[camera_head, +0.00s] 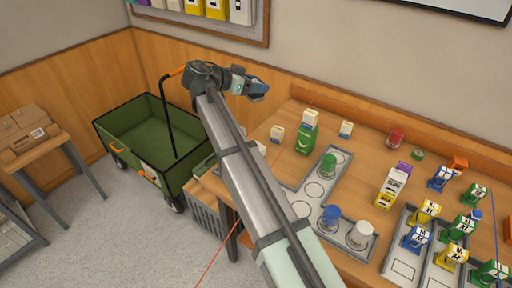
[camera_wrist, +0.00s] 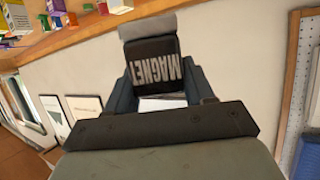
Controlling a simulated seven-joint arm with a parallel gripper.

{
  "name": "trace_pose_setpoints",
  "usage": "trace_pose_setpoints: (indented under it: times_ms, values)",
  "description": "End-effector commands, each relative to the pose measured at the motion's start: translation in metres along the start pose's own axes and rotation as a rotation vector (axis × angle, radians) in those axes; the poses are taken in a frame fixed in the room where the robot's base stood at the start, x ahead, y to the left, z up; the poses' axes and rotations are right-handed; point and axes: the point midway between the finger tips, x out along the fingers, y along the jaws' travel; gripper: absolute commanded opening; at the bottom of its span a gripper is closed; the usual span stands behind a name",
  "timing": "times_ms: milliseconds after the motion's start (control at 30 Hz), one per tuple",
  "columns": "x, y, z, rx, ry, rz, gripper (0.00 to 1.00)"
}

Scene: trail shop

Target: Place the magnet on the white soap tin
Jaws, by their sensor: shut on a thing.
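My gripper (camera_head: 257,88) is raised high near the back wall, left of the table's far end and well away from the tins. In the wrist view its fingers (camera_wrist: 158,84) are shut on a black block with a grey end, the magnet (camera_wrist: 152,70), lettered "MAGNET". In the head view the magnet cannot be made out clearly at the gripper. A white round tin (camera_head: 360,235), which looks like the white soap tin, stands upright at the front end of a grey tray (camera_head: 310,190) with printed circles. I cannot read a label on it.
A blue tin (camera_head: 330,218) stands beside the white one, and a green tin (camera_head: 328,165) farther back. A red tin (camera_head: 396,137), small boxes and several coloured bottles crowd the table's right. A green cart (camera_head: 150,140) stands left. My arm crosses the table's left edge.

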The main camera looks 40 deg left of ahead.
Motion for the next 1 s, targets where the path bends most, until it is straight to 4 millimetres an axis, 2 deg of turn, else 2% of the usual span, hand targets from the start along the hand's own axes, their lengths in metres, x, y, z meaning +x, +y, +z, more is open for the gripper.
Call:
trace_pose_setpoints:
  times_ms: [400,500,833,1000]
  values:
    - [0.032,0.001,0.075,-0.002,0.000,0.000,0.18]
    - [0.038,0.001,0.088,-0.002,0.000,0.000,0.18]
    - [0.050,0.001,0.116,-0.001,0.000,0.000,0.18]
    - [0.060,0.001,0.141,-0.002,0.000,0.000,0.18]
